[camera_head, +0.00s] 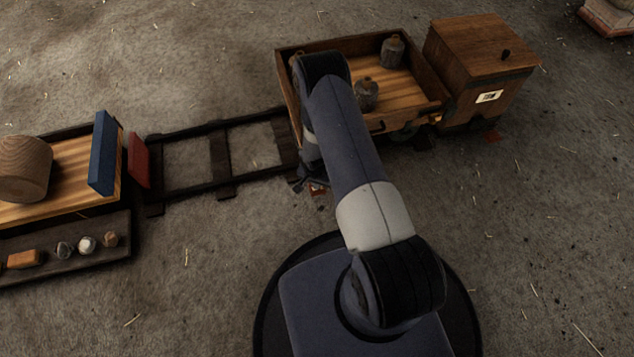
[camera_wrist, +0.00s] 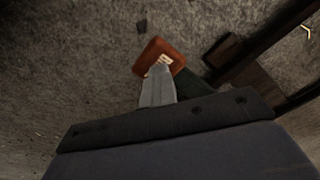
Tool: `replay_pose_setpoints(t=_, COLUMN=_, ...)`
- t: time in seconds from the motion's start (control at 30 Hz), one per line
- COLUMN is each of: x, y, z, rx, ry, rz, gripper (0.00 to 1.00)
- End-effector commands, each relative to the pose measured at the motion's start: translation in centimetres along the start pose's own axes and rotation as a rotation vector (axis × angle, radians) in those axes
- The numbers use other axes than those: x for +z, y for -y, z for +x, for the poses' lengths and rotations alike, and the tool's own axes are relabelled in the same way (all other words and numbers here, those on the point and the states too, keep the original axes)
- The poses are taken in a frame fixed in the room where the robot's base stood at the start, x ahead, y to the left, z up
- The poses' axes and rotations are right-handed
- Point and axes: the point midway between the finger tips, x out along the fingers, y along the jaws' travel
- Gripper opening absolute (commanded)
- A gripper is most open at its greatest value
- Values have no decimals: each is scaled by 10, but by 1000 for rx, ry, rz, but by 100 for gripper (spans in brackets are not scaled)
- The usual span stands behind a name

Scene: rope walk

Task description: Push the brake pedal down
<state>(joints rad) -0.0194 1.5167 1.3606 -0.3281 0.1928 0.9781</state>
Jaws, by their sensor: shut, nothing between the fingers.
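The brake pedal (camera_wrist: 152,52) is a small red-brown pad with a pale mark, low over the floor in the wrist view. A dark arm runs from it to the lower right. In the head view only a bit of its red (camera_head: 319,189) shows beside my gripper (camera_head: 310,182). My gripper's fingers are shut and empty; in the wrist view their tips (camera_wrist: 160,68) overlap the near part of the pad. I cannot tell whether they touch it or how far down the pedal is.
A wooden cart (camera_head: 437,94) with several grey weights stands behind my arm, with a wooden box (camera_head: 470,62) at its right end.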

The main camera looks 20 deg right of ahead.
Motion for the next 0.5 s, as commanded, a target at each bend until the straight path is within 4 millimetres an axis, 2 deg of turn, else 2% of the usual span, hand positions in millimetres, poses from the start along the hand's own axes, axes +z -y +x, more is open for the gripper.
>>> replay_pose_setpoints(t=0.03, x=3, y=-2, z=7, rx=1, ry=3, rz=1, gripper=0)
replay_pose_setpoints(t=0.3, x=30, y=-2, z=-2, rx=3, ry=5, rz=-3, gripper=0)
replay_pose_setpoints(t=0.5, x=32, y=-2, z=-8, rx=2, ry=4, rz=0, gripper=0)
